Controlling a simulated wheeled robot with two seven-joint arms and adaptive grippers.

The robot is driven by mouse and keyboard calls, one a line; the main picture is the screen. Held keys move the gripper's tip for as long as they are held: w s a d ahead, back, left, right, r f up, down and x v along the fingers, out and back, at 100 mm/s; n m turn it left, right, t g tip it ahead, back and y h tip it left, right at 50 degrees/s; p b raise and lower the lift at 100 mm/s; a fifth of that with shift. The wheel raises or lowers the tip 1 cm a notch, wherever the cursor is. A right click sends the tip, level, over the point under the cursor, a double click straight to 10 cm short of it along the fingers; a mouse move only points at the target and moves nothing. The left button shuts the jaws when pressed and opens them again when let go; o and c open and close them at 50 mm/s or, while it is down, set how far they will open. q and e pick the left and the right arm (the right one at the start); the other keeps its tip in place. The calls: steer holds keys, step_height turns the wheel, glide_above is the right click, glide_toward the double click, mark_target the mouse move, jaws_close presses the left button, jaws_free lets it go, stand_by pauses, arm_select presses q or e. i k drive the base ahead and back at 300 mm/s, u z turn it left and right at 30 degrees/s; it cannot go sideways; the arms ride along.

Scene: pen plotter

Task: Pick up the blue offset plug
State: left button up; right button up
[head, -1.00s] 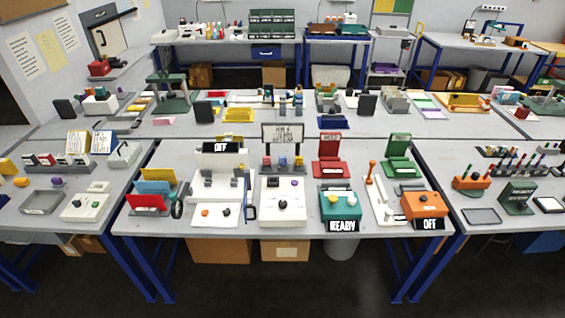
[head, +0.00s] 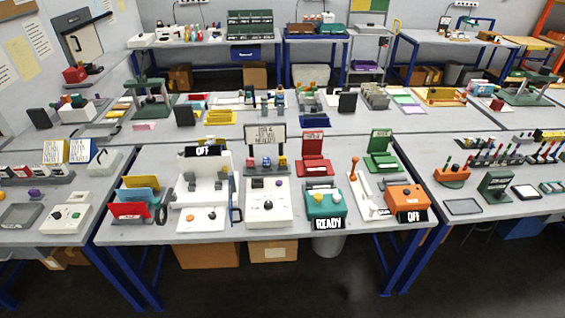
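A small blue piece (head: 266,162), which may be the blue offset plug, stands in a dark stand (head: 265,171) on the middle table. It is between a red piece (head: 250,161) and a yellow piece (head: 282,161). A white sign with text (head: 265,136) rises behind them. The pieces are too small to make out their exact shape. Neither of my grippers shows in the head view.
A white box with a black knob (head: 268,204) is in front of the stand. A white machine with an OFF sign (head: 203,151) stands left, and a teal READY box (head: 324,203) right. An orange box (head: 405,197) is further right. The floor in front is clear.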

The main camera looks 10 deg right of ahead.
mark_target(266, 160)
steer(key=z, duration=0.35)
steer(key=i, duration=1.4)
steer(key=u, duration=0.4)
